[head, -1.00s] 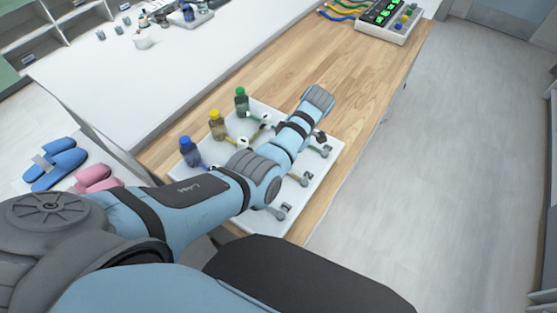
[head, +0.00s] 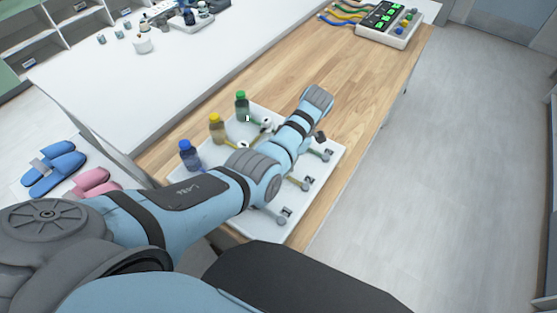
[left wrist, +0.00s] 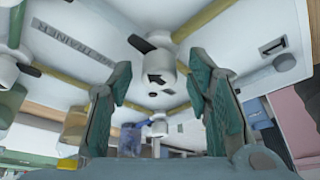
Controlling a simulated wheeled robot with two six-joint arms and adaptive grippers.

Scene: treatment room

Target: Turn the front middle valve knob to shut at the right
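The white valve board (head: 325,181) lies on the wooden counter, with much of its middle hidden under my left arm. In the left wrist view a white valve with a black knob (left wrist: 150,44) sits on a yellowish pipe. My left gripper (left wrist: 162,92) is open, with its green-padded fingers apart on either side of that valve in the picture. I cannot tell if a finger touches it. A second valve with a black knob (left wrist: 30,70) is at the left edge. In the head view the fingers are hidden by the arm. My right gripper is not in view.
A blue bottle (head: 190,156), a yellow bottle (head: 217,129) and a green bottle (head: 242,106) stand along the board's left side. Metal fittings such as one (head: 285,215) line its right side. A control box (head: 389,24) sits at the back. The wood between is clear.

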